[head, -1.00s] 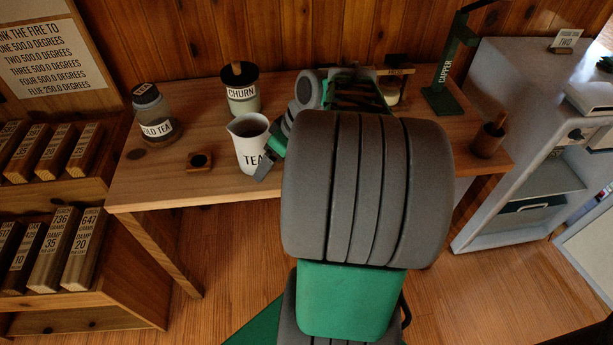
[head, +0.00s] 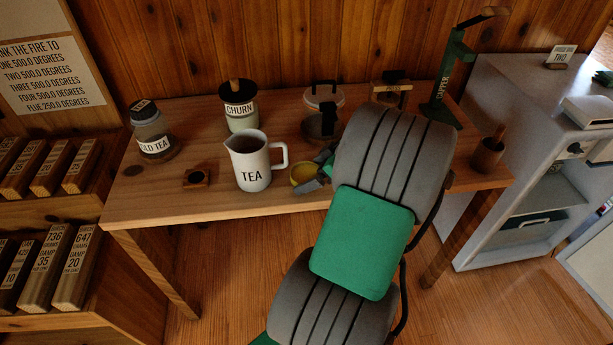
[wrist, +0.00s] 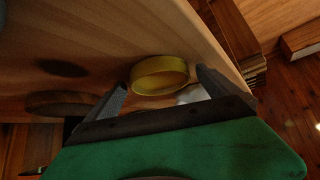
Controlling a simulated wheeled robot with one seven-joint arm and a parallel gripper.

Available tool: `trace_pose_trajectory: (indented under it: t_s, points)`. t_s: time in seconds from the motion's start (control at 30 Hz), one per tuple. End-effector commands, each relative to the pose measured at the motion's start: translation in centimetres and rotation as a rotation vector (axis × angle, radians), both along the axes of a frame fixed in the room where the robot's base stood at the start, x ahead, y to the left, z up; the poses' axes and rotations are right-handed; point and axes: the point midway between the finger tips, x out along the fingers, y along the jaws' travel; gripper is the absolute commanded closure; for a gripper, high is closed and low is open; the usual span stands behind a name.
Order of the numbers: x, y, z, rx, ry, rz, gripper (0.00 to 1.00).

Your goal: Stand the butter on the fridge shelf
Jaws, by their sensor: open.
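A round yellow piece with a raised rim, likely the butter (head: 304,176), sits at the front edge of the wooden table. In the wrist view the yellow piece (wrist: 160,76) lies between and just beyond my fingertips. My gripper (head: 322,172) is open, with a finger on either side of the yellow piece; I cannot tell whether they touch it. My forearm covers part of the table to its right. The pale grey fridge (head: 500,115) stands at the right with its front open, and its shelf (head: 563,193) shows inside.
A white TEA jug (head: 250,165) stands close left of the yellow piece. Behind are the churn (head: 241,112), a lidded pot (head: 322,105) and the press (head: 392,90). The green capper (head: 448,80) and a brown cup (head: 487,155) stand right. An open door panel (head: 592,250) is low right.

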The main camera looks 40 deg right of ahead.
Motion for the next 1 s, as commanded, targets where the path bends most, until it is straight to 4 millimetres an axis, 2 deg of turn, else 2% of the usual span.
trace_pose_trajectory:
  t_s: [0.17, 1.0]
  points:
    - [0.00, -0.02, 0.01, -0.001, 0.000, -0.001, 0.01]
    - [-0.01, -0.02, 0.04, 0.000, 0.000, -0.001, 0.70]
